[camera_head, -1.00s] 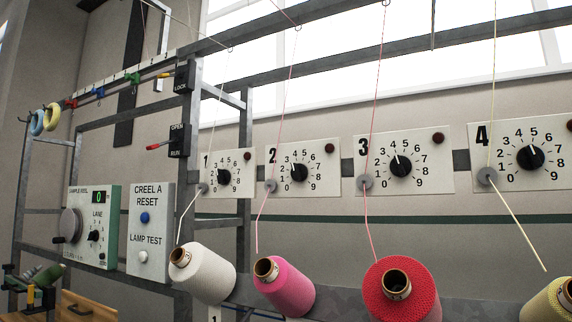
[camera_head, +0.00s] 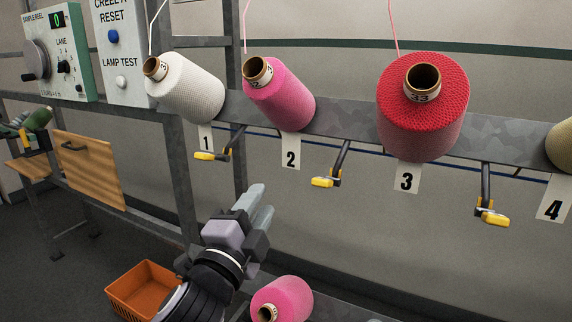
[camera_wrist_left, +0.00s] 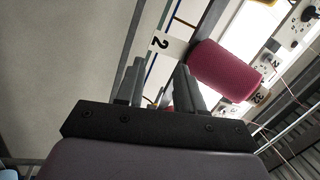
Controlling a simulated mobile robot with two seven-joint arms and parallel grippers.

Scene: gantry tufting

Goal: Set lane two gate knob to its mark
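The lane two dial panel and its knob are outside the head view now. The lane two number tag (camera_head: 291,151) hangs below the pink yarn cone (camera_head: 282,95). In the left wrist view the 2 tag (camera_wrist_left: 168,45) and pink cone (camera_wrist_left: 226,70) show beyond the fingers. Small dark knobs on white panels (camera_wrist_left: 292,22) show at the upper right there; I cannot tell which lane they belong to. My left gripper (camera_head: 262,202) is below the lane one and two cones, apart from them. Its fingers are separated and empty in the wrist view (camera_wrist_left: 160,72). My right gripper is not in view.
Yellow-handled cranks (camera_head: 325,182) stick out below the cone rail. White (camera_head: 190,88) and red (camera_head: 424,110) cones flank the pink one. An orange crate (camera_head: 146,289) and another pink cone (camera_head: 283,300) are low down. The reset panel (camera_head: 122,50) stands upper left.

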